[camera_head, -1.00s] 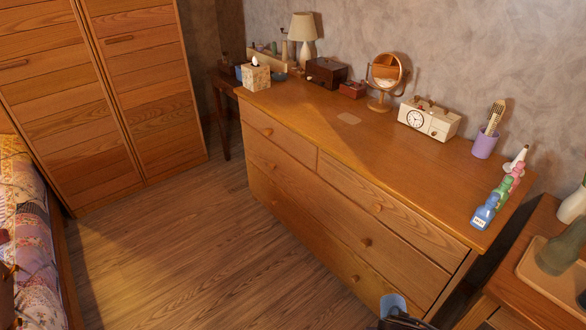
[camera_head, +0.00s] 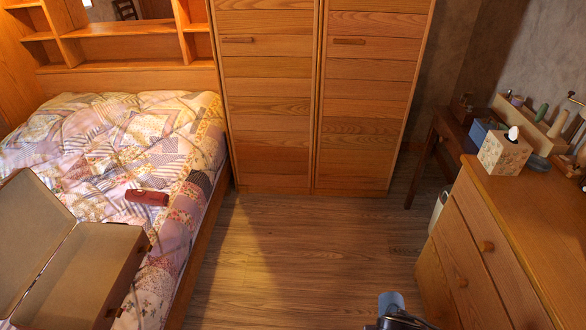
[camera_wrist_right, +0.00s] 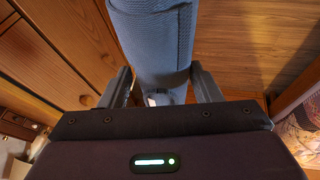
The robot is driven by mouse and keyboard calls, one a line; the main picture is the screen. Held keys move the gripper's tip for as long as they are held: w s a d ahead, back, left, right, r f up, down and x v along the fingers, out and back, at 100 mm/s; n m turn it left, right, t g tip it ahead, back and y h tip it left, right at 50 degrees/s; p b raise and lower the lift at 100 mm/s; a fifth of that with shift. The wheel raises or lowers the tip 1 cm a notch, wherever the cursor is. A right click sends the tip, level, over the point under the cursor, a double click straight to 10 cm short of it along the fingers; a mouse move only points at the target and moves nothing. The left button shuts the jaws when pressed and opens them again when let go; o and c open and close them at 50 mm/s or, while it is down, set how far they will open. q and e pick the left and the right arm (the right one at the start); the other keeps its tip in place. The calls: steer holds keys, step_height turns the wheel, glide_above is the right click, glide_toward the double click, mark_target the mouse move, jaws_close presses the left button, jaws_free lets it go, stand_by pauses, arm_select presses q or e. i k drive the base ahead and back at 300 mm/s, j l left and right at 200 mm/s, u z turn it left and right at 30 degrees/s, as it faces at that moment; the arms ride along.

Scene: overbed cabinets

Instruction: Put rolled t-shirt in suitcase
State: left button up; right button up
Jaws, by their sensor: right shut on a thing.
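A blue rolled t-shirt (camera_wrist_right: 152,45) stands out ahead of my right gripper (camera_wrist_right: 168,85) in the right wrist view, with a finger on each side of it. The gripper is shut on it. In the head view the blue roll (camera_head: 391,302) shows at the bottom, above the floor near the dresser, with the right gripper (camera_head: 392,320) partly cut off by the frame edge. The open suitcase (camera_head: 97,262) lies on the bed at the lower left, its lid tilted up on the left side. Its visible inside looks empty. My left gripper is not in view.
A dark red rolled item (camera_head: 147,197) lies on the quilted bed (camera_head: 110,140) beyond the suitcase. A wardrobe (camera_head: 320,100) stands at the back. A dresser (camera_head: 490,240) with a tissue box (camera_head: 503,152) is at right. Wooden floor (camera_head: 310,250) between bed and dresser is clear.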

mark_target(93, 282)
steer(key=i+u, duration=0.2)
steer(key=u, duration=0.25)
steer(key=i+u, duration=0.2)
steer(key=u, duration=0.2)
steer(key=i+u, duration=0.15)
steer(key=u, duration=0.3)
steer(key=i+l+u, duration=0.15)
steer(key=u, duration=0.25)
steer(key=i+l+u, duration=0.15)
steer(key=u, duration=0.3)
steer(key=i+l+u, duration=0.1)
steer(key=u, duration=0.35)
steer(key=i+l+u, duration=0.2)
steer(key=u, duration=0.2)
steer(key=i+l+u, duration=0.2)
steer(key=u, duration=0.25)
